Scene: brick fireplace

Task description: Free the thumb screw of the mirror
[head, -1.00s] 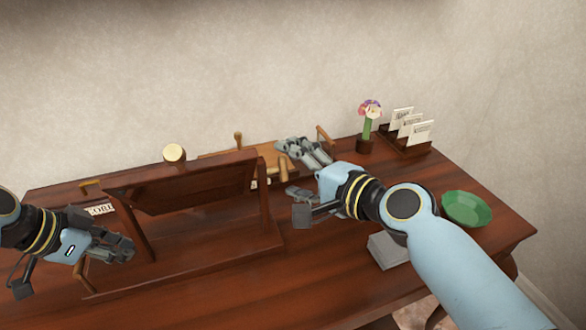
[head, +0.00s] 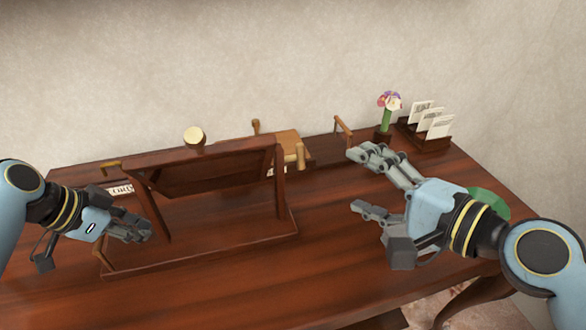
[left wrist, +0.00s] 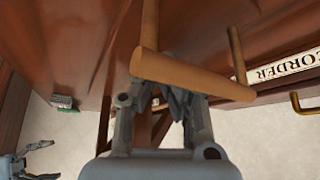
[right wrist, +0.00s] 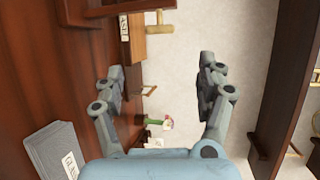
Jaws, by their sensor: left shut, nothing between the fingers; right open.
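The mirror (head: 212,167) is a dark wooden frame, tilted between two posts on a wide wooden base. I cannot pick out its thumb screw for certain. A small brass hook-shaped piece (head: 110,164) shows by the upper left corner, and also in the left wrist view (left wrist: 302,106). My left gripper (head: 142,232) is shut and empty beside the left post. In the left wrist view a wooden bar handle (left wrist: 190,76) crosses before its fingers, hiding the tips. My right gripper (head: 358,182) is open and empty, right of the mirror and apart from it.
Behind the mirror are a light wooden box with pegs (head: 285,143) and a pale round knob (head: 194,137). The front table top is clear.

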